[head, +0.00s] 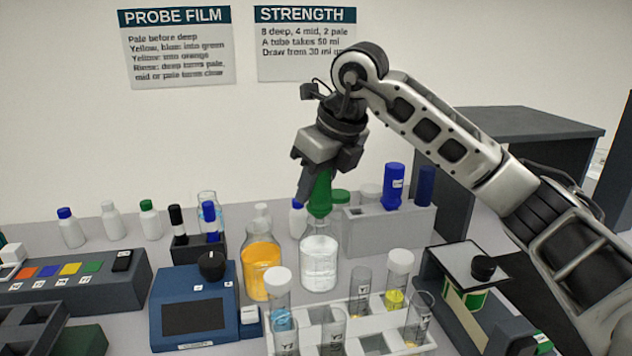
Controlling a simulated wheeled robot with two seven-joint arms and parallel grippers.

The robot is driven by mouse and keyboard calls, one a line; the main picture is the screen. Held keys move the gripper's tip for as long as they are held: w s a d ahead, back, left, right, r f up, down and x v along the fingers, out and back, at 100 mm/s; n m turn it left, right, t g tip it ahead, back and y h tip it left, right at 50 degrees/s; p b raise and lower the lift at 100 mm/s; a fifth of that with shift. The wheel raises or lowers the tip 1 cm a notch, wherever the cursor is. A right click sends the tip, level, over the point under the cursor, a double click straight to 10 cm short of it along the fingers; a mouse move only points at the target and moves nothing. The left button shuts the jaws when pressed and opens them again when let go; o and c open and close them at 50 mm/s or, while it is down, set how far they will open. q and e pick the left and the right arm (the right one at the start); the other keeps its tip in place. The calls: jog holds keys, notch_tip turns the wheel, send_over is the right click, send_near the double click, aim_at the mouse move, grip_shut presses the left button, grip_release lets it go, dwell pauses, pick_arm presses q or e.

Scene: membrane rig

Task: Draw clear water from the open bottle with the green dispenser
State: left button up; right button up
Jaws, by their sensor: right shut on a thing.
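The green dispenser (320,194) is held upright in my right gripper (314,182), which is shut on it. Its lower end is at the mouth of a clear glass bottle (319,264) of colourless liquid. I cannot tell how far its tip reaches into the bottle. The bottle stands upright on the bench, to the right of an orange-filled bottle (261,266). My left gripper is not in the picture.
A grey holder (392,232) with blue dispensers (393,188) stands right of the bottle. A white tube rack (370,340) with several tubes is in front. A blue device (193,308) with a black knob sits at front left. Small capped bottles line the back.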

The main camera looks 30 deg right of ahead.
aim_at(317, 205)
jog(key=shift+f+b, duration=0.3)
jog(key=shift+f, duration=0.2)
jog(key=shift+f+b, duration=0.65)
jog(key=shift+f, duration=0.25)
jog(key=shift+s+f, duration=0.1)
jog(key=shift+f, duration=0.3)
jog(key=shift+r, duration=0.4)
jog(key=shift+r+p, duration=0.65)
jog(key=shift+r, duration=0.3)
